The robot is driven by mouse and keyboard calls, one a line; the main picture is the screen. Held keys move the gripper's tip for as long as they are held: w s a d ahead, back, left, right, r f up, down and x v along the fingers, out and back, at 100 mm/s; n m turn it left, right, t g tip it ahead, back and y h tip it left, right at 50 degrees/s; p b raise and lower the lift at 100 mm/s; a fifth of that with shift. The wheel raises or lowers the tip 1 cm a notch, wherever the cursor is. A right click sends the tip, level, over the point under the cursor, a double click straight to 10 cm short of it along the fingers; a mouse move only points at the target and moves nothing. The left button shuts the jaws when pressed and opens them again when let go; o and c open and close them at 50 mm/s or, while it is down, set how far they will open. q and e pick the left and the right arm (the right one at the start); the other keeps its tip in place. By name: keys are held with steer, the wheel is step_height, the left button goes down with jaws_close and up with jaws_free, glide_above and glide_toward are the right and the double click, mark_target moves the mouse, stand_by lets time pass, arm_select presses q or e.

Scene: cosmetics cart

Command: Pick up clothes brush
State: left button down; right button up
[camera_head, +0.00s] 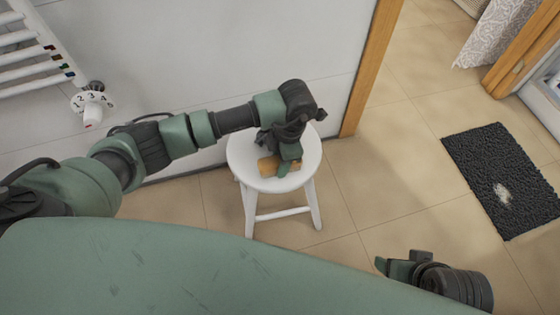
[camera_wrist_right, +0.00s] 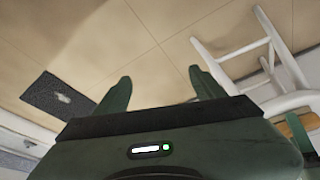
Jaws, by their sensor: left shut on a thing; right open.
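The clothes brush (camera_head: 268,166), a wooden-brown piece, lies on the white stool (camera_head: 244,169). My left gripper (camera_head: 283,168) reaches down over the stool and is shut on the brush; its fingers and wrist hide part of it. In the right wrist view, a brown part (camera_wrist_right: 287,129) shows on the stool at the right edge, beside green parts of my left gripper. My right gripper (camera_head: 386,264) is low at the right in the head view, away from the stool. Its two fingers (camera_wrist_right: 160,88) are spread and empty in the right wrist view.
A dark mat (camera_head: 503,180) with a pale patch lies on the tiled floor at right. A white radiator (camera_head: 35,55) with a valve knob is on the wall at left. A wooden door frame (camera_head: 373,65) stands behind the stool. Floor between stool and mat is clear.

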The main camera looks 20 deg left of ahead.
arm_select(q)
step_height(320, 180, up, 10)
steer(key=shift+w+r+p, duration=0.1)
steer(key=shift+r+p, duration=0.15)
steer(key=shift+p, duration=0.95)
step_height(320, 180, up, 9)
steer(key=p, duration=0.1)
steer(key=shift+r+p, duration=0.15)
steer(key=shift+p, duration=0.15)
arm_select(e)
steer(key=shift+g, duration=0.3)
steer(key=shift+s+x, duration=0.15)
steer(key=shift+x, duration=1.2)
steer(key=shift+s+x, duration=0.2)
steer(key=shift+x, duration=1.1)
steer(key=shift+d+f, duration=0.1)
